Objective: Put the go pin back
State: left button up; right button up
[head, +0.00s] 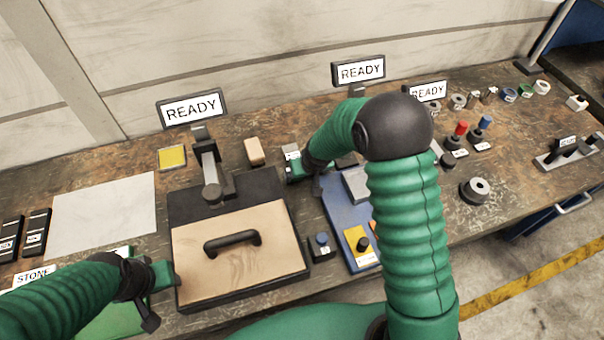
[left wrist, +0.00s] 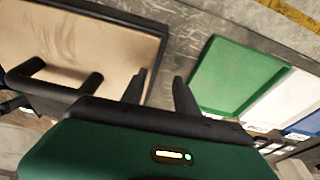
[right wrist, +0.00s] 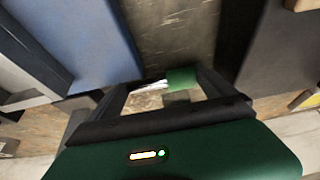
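A small pin-like piece with a green end and a silver shaft (right wrist: 180,78) shows in the right wrist view, crosswise between the fingertips of my right gripper (right wrist: 163,92); I take it for the go pin. The fingers are apart, and I cannot tell whether they touch it. In the head view my right gripper (head: 288,172) is low between the wood-topped black case and the blue tray (head: 337,222); the pin is not clear there. My left gripper (head: 176,275) is open and empty beside the case's left front edge; its fingers also show in the left wrist view (left wrist: 160,78).
The black case has a wooden lid (head: 240,275) with a handle. A grey block (head: 357,184) and a yellow plate (head: 355,240) sit on the blue tray. My right arm hides part of the bench.

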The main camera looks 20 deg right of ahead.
pick_arm(q)
jog(key=shift+s+d+r, duration=0.15)
jog(key=shift+d+r, duration=0.05)
jog(key=shift+d, duration=0.65)
pick_arm(e)
jog(key=shift+s+d+f, duration=0.1)
jog(key=shift+s+d, duration=0.05)
jog(key=shift+d, duration=0.3)
jog(key=shift+s+d+f, duration=0.1)
jog(key=shift+d, duration=0.3)
jog(key=shift+a, duration=0.85)
pick_arm(q)
jog(key=shift+a+f, duration=0.1)
jog(key=shift+a, duration=0.4)
pick_arm(e)
jog(key=shift+d, duration=0.25)
pick_arm(q)
jog(key=shift+a, duration=0.15)
pick_arm(e)
jog(key=shift+a, duration=0.1)
